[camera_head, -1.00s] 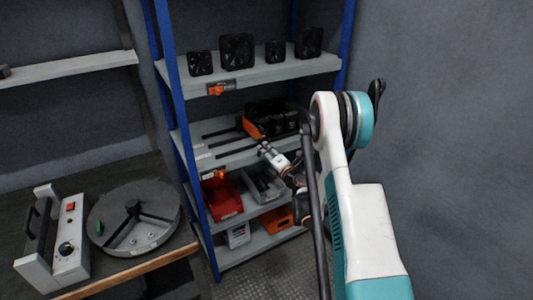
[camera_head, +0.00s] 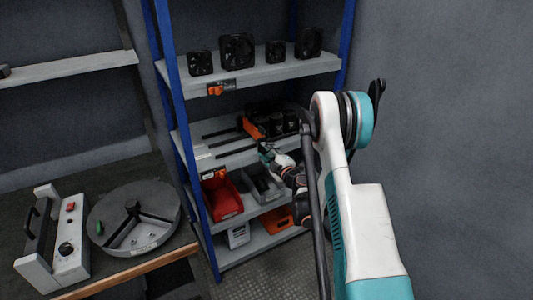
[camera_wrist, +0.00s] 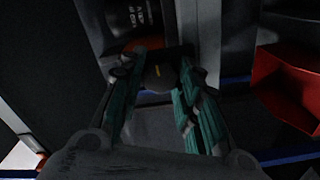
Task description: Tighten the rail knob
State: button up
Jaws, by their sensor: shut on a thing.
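In the head view my gripper (camera_head: 264,148) is at the front of the middle shelf, just below an orange piece (camera_head: 251,128) beside dark cylinders (camera_head: 280,122). The knob cannot be made out in the head view. The fingers cover its sides in the wrist view.
Red (camera_head: 222,198) and grey (camera_head: 261,184) bins sit on the shelf below my gripper. Dark fans (camera_head: 237,50) stand on the shelf above. A blue upright (camera_head: 188,150) stands to the left. A bench with a round grey fixture (camera_head: 135,214) is at lower left.

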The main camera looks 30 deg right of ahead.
jog(key=shift+m, duration=0.4)
jog(key=o, duration=1.1)
